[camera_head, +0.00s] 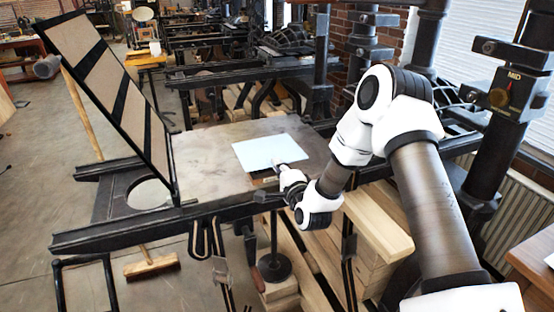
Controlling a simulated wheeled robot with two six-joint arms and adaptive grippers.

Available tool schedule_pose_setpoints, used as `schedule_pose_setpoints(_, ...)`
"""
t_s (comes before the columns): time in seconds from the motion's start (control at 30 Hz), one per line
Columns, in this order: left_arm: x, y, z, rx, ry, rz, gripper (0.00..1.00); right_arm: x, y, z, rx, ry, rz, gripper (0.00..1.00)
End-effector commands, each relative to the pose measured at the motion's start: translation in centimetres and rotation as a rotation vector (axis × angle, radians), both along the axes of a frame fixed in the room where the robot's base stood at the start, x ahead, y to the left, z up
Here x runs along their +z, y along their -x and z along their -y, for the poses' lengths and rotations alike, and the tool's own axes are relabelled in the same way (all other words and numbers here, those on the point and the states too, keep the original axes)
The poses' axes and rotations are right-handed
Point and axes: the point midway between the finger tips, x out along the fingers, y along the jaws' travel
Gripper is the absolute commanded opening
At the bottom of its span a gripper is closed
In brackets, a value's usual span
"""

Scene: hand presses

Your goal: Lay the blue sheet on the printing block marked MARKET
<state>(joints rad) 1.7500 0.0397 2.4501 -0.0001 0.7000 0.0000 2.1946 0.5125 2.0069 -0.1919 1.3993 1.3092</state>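The pale blue sheet (268,149) lies flat over the middle of the press bed (205,145). My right gripper (277,167) is at the near edge of the sheet, with its tip overlapping that edge. The fingers are too small and too covered by the wrist to tell whether they are shut on the sheet. A thin brown edge (262,181) shows just under the sheet's near side; it may be a block, but no lettering shows. I cannot read the word MARKET anywhere. My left gripper is not in view.
A hinged frame with tan panels (100,75) stands tilted up at the left end of the bed. A dark press post with a dial marked MID (505,95) rises at the right. Light wooden beams (378,228) lie below the arm. The bed left of the sheet is clear.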

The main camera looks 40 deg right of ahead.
Motion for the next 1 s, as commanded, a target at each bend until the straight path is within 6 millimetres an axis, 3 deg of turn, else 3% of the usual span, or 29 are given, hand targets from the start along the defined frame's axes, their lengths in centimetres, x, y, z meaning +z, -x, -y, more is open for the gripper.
schedule_pose_setpoints(0.43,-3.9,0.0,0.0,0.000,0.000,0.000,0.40,-5.5,0.0,0.0,0.000,0.000,0.001,0.00)
schedule_pose_setpoints(1.0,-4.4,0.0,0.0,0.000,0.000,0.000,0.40,-5.9,0.0,0.0,0.000,0.000,0.000,0.00)
